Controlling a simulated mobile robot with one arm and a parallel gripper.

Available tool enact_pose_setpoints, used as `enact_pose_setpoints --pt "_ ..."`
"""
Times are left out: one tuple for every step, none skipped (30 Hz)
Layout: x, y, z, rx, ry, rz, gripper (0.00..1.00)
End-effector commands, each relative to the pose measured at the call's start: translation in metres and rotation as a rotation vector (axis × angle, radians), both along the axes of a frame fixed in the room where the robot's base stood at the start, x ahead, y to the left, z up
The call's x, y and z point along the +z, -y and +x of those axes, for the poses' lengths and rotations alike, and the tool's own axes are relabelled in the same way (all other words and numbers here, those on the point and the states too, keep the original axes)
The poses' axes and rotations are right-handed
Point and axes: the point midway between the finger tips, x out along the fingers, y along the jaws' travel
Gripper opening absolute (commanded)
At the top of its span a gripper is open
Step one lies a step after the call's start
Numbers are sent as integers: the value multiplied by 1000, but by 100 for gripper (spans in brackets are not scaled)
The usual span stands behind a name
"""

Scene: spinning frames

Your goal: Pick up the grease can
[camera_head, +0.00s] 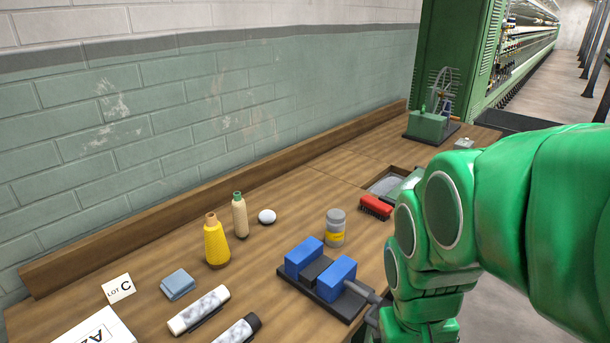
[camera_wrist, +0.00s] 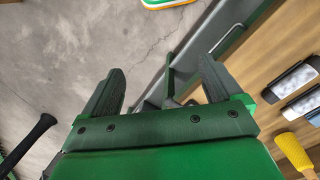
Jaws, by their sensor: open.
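The likely grease can is a small grey can with a yellow label (camera_head: 335,228), upright on the wooden bench behind the blue vise in the head view. No writing on it can be read. It does not show in the wrist view. My gripper (camera_wrist: 160,68) is open and empty in the wrist view, with its two dark fingers apart over the concrete floor beside the bench edge. In the head view my green arm fills the right side, and the gripper fingers cannot be made out there. The gripper is apart from the can.
A blue-jawed vise (camera_head: 320,277) stands in front of the can. A yellow cone (camera_head: 216,243), a beige bottle (camera_head: 240,215) and a white ball (camera_head: 267,217) stand left. A wall backs the bench.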

Motion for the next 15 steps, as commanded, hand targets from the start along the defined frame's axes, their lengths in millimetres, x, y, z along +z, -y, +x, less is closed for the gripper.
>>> enact_pose_setpoints --pt "-2 11 18 -9 32 -28 93" --pt "-3 18 30 -12 58 -46 93" --pt "-5 28 47 -12 89 -70 93" --pt "-6 35 60 -13 117 -87 93" --pt "-6 42 71 -13 142 -104 93" --pt "-6 50 88 -11 180 -126 93" --pt "-6 57 100 -8 203 -140 93" --pt "-7 63 112 -4 229 -155 93" --pt "-7 71 128 0 262 -174 93" --pt "-7 77 140 6 288 -187 93" --pt "-7 82 152 14 315 -199 93" --pt "-7 88 167 23 348 -213 93" --pt "-8 93 179 30 373 -222 93" --pt "-9 98 190 39 394 -232 93" --pt "-8 103 206 53 430 -242 93"
